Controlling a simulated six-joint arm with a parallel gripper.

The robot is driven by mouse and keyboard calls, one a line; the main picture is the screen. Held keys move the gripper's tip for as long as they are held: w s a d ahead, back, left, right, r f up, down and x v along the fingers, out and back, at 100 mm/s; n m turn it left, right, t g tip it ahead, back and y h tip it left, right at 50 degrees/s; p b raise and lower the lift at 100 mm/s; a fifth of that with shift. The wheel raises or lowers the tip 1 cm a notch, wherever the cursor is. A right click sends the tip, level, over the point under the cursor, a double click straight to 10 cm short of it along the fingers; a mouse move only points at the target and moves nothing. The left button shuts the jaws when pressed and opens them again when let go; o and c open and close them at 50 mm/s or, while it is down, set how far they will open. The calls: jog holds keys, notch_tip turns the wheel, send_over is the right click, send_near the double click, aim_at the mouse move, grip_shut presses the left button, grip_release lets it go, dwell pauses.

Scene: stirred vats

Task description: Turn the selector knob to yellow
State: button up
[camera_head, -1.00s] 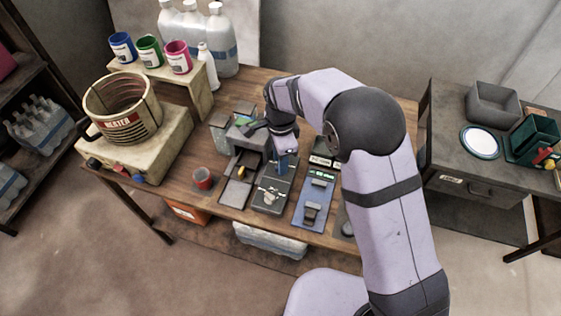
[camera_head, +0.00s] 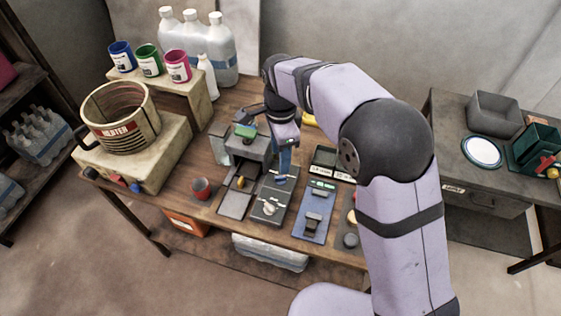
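A dark grey box with a pale knob (camera_head: 268,208) on its top stands near the front of the wooden workbench (camera_head: 215,165); it looks like the selector. The knob's pointer direction and any colour marks are too small to read. My gripper (camera_head: 282,177) points down just behind this knob, over the back part of the box, and looks apart from the knob. Its blue fingers are seen nearly edge-on, so I cannot tell whether they are open or shut. No held object shows.
A grey machine with a green top (camera_head: 245,133) stands left of my gripper. A blue panel (camera_head: 313,220) and a black scale-like device (camera_head: 330,163) are on the right.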

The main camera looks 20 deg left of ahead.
notch_tip(320, 180, up, 5)
jog(key=n+b, duration=0.2)
jog(key=n, duration=1.5)
send_over(281, 177)
notch_tip(281, 177, down, 5)
jog(key=shift+w+a+f, duration=0.1)
jog(key=shift+f, duration=0.65)
jog(key=shift+f+p, duration=0.95)
jog(key=shift+f, duration=2.45)
